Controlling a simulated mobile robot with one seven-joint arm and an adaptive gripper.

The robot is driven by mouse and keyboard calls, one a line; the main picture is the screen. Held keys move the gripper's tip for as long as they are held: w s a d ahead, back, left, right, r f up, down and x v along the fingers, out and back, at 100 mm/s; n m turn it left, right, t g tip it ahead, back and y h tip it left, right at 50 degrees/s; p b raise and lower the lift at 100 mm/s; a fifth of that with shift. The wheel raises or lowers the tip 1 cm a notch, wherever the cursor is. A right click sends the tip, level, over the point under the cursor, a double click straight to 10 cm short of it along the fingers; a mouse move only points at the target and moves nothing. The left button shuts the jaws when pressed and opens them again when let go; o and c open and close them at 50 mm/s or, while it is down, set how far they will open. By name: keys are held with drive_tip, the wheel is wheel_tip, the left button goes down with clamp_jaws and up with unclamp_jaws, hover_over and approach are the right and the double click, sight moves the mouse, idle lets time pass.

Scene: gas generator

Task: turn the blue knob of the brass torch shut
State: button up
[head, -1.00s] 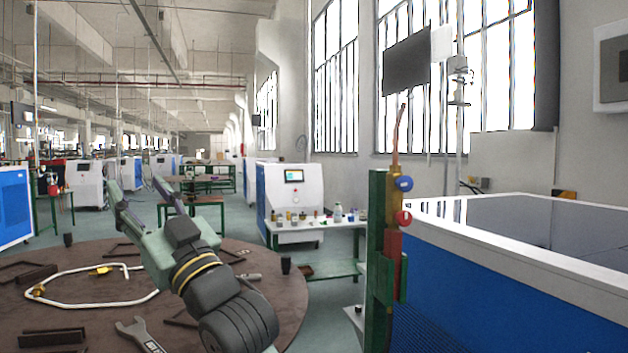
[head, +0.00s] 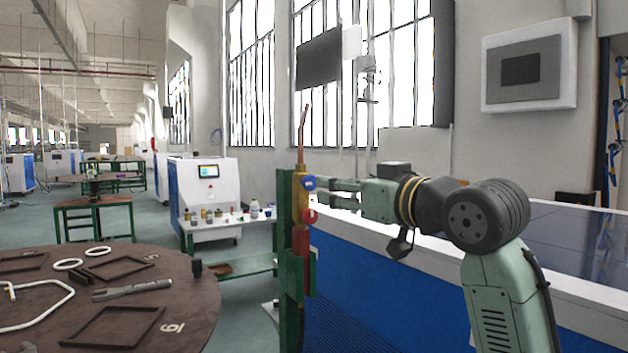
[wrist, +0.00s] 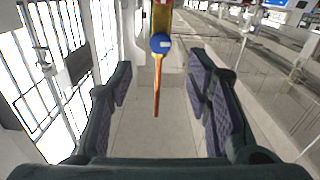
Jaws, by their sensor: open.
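The brass torch (head: 301,185) stands upright in a green post holder (head: 287,260), its thin copper tip pointing up. Its blue knob (head: 308,183) sits above a red knob (head: 310,216), both facing right. My gripper (head: 321,192) is level, to the right of the torch, with its fingers pointing at it near the blue knob. In the wrist view my gripper (wrist: 160,72) is open and empty. The blue knob (wrist: 160,43) shows beyond the fingertips, between the lines of the two fingers. I see no contact with it.
A blue and white machine (head: 400,290) lies below and behind my arm. A round brown table (head: 60,315) with frames, rings and a wrench (head: 132,290) is at the left. A small bench (head: 225,222) with bottles stands behind the torch.

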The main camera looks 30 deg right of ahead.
sight(312, 182)
drive_tip(key=w, duration=0.3)
drive_tip(key=w+p, duration=0.1)
drive_tip(key=w, duration=0.2)
drive_tip(key=w+p, duration=0.1)
drive_tip(key=w, duration=0.2)
drive_tip(key=shift+w+a, duration=0.1)
drive_tip(key=shift+a, duration=0.3)
clamp_jaws()
